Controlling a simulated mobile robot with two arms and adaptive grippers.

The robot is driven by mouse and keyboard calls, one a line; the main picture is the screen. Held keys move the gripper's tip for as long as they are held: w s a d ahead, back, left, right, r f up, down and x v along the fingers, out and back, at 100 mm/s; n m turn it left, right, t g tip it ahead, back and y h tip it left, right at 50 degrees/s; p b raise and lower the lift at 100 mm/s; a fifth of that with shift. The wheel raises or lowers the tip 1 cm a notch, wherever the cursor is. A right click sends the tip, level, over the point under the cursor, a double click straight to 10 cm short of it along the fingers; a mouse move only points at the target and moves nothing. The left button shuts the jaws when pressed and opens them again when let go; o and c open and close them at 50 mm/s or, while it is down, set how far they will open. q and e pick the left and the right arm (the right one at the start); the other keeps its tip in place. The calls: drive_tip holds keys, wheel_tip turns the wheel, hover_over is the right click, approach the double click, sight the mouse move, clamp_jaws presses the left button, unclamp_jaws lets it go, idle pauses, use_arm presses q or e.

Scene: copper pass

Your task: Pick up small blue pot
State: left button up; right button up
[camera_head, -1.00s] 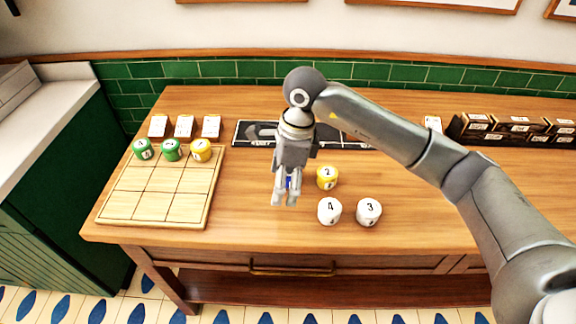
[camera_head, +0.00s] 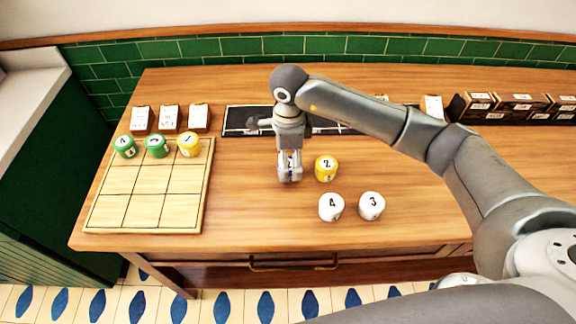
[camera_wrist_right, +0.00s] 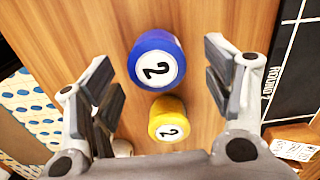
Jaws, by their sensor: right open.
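The small blue pot (camera_wrist_right: 152,42) has a white top marked 2. In the right wrist view it lies between the spread fingers of my right gripper (camera_wrist_right: 160,78), with a gap on each side. In the head view my right gripper (camera_head: 290,176) points down at the table, left of the yellow pot marked 2 (camera_head: 326,168), and hides nearly all of the blue pot. The right gripper is open and holds nothing. The yellow pot also shows in the right wrist view (camera_wrist_right: 168,119), close beside the blue one. My left gripper is not in view.
White pots marked 4 (camera_head: 331,207) and 3 (camera_head: 371,206) stand near the front. A wooden grid board (camera_head: 146,212) at left carries two green pots (camera_head: 156,146) and a yellow one (camera_head: 189,144). A black panel (camera_head: 240,118) and dark boxes (camera_head: 480,107) lie behind.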

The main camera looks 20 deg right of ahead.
sight(290, 164)
drive_tip(key=f+p, duration=0.1)
drive_tip(key=f, duration=0.2)
drive_tip(key=shift+s+f, duration=0.1)
drive_tip(key=shift+s, duration=0.1)
drive_tip(key=shift+f, duration=0.2)
drive_tip(key=shift+w, duration=0.1)
drive_tip(key=c, duration=0.4)
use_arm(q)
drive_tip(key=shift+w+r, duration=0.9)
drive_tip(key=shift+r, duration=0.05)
use_arm(e)
drive_tip(key=c, duration=0.8)
